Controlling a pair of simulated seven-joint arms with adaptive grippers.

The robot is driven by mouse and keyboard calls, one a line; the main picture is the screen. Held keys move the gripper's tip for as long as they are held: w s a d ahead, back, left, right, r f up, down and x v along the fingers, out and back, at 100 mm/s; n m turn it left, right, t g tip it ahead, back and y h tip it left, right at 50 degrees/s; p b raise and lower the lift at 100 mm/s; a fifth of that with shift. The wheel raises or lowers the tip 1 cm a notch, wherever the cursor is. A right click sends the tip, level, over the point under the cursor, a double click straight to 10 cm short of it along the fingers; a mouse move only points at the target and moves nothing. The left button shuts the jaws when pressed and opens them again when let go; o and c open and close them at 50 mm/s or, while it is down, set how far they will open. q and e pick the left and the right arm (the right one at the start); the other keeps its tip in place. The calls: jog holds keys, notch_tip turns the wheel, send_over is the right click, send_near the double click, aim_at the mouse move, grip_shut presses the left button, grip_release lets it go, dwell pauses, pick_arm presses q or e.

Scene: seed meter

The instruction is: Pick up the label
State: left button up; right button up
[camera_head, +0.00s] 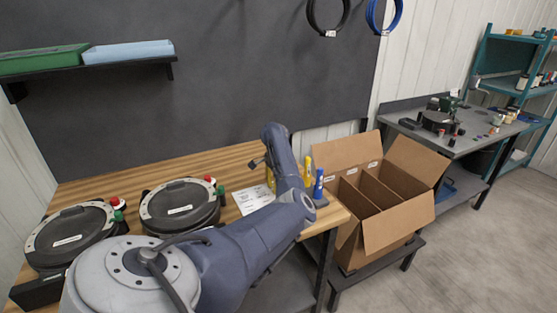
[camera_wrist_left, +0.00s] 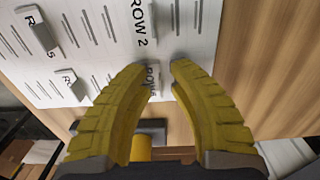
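A white printed sheet (camera_head: 252,198) lies on the wooden bench, beside my left gripper. In the left wrist view the sheet (camera_wrist_left: 105,40) carries printed lines, the words "ROW 2" and several small pale labels. One label (camera_wrist_left: 152,78) marked "ROW" is partly hidden behind the left finger. Two others, one label (camera_wrist_left: 38,32) and another label (camera_wrist_left: 70,84), lie farther left. My left gripper (camera_wrist_left: 164,66) has its yellow fingers over the sheet's edge with a gap between the tips, and it holds nothing that I can see. In the head view my arm partly hides this gripper (camera_head: 270,180). My right gripper is not in view.
Two round black-and-grey seed meters, a near one (camera_head: 72,238) and another (camera_head: 180,207), stand left of the sheet. A yellow bottle (camera_head: 308,168) and a blue bottle (camera_head: 318,184) stand right. An open divided carton (camera_head: 398,228) is beyond the bench's right end.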

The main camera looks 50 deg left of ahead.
pick_arm(q)
grip_shut()
jog(key=shift+r, duration=0.1)
